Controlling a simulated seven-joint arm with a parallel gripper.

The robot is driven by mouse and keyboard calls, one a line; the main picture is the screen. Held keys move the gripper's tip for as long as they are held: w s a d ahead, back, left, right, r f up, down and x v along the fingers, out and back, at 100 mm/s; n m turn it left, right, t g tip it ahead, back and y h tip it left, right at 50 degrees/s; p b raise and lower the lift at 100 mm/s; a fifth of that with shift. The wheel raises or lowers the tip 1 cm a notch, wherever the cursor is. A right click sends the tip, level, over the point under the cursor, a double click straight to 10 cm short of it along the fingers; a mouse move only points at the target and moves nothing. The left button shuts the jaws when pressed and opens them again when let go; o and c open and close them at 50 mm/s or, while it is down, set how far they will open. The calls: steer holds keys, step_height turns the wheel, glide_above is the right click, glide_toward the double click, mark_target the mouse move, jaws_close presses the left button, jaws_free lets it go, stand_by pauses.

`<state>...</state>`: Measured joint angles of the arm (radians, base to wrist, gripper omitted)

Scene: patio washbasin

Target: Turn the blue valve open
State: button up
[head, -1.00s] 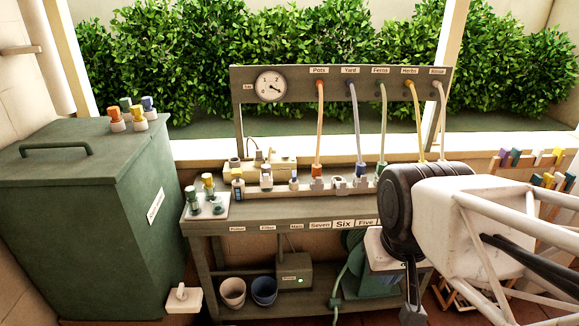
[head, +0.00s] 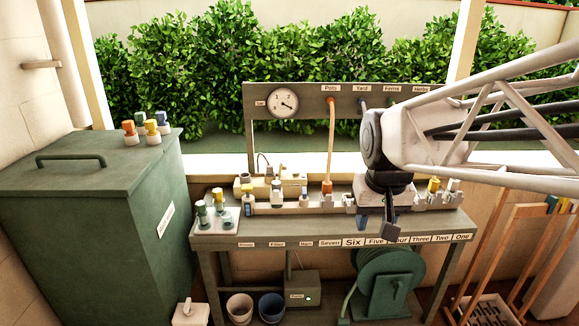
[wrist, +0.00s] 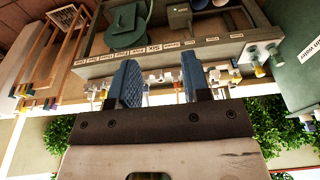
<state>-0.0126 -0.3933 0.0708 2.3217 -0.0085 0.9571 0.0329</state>
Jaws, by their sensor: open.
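A row of pale valves and fittings (head: 290,203) runs along the bench. A small blue-topped fitting (head: 304,191) stands in this row, left of the orange hose connector (head: 327,188); I cannot tell if it is the blue valve. My gripper (head: 376,222) is over the right part of the row and hides several fittings behind it. In the wrist view, my gripper (wrist: 158,65) has its two blue-padded fingers wide apart. Small pale fittings (wrist: 162,77) show between and beyond the fingers, with nothing held. No valve's turn position can be read.
The workbench (head: 420,225) carries number labels along its front. A panel with a gauge (head: 283,103) and hoses rises behind. A green bin (head: 90,220) with capped fittings (head: 150,127) stands left. A hose reel (head: 390,282) and pots (head: 240,308) are below.

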steer(key=w+a, duration=0.1)
steer(key=w, duration=1.3)
steer(key=g, duration=0.2)
glide_above(304, 190)
steer(key=f, duration=1.8)
steer(key=shift+s+d+f, duration=0.1)
steer(key=shift+s+f, duration=0.15)
steer(key=shift+f, duration=0.15)
steer(key=shift+w+f, duration=0.3)
steer(key=shift+f, duration=3.9)
